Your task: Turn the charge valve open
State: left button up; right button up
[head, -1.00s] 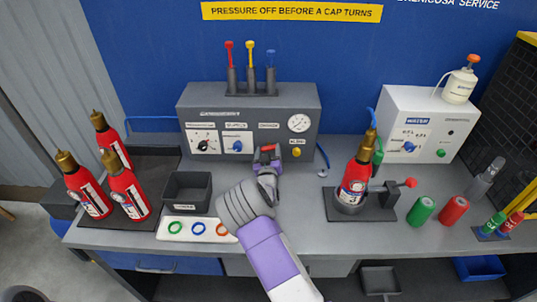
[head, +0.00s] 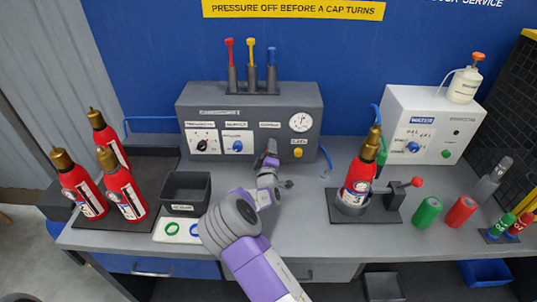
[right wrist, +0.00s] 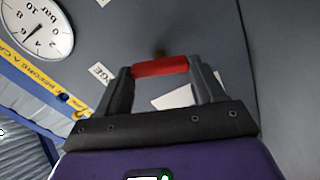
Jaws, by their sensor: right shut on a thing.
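The charge valve's red handle (right wrist: 160,67) shows as a short bar between my right fingertips in the right wrist view. My right gripper (head: 270,160) is shut on that handle at the front of the grey charging cabinet (head: 250,107). In the head view the jaws are seen nearly edge-on and hide most of the valve. The pressure gauge (head: 300,122) is just right of and above the gripper; its dial also shows at the top left of the right wrist view (right wrist: 35,28). My left gripper is not in view.
A yellow knob (head: 298,153) sits close right of my gripper. A red extinguisher (head: 357,182) stands in a holder to the right. Several others stand on the dark tray (head: 150,165) at left. A black bin (head: 186,190) is left of my forearm.

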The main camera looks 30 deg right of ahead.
jog(key=shift+f+n+b, duration=0.1)
jog(key=shift+n+b, duration=0.45)
jog(key=shift+n, duration=1.55)
jog(key=o, duration=1)
jog(key=shift+o, duration=0.2)
jog(key=v, duration=0.7)
jog(key=shift+s+p, duration=0.25)
jog(key=shift+p, duration=0.2)
jog(key=shift+a, duration=0.15)
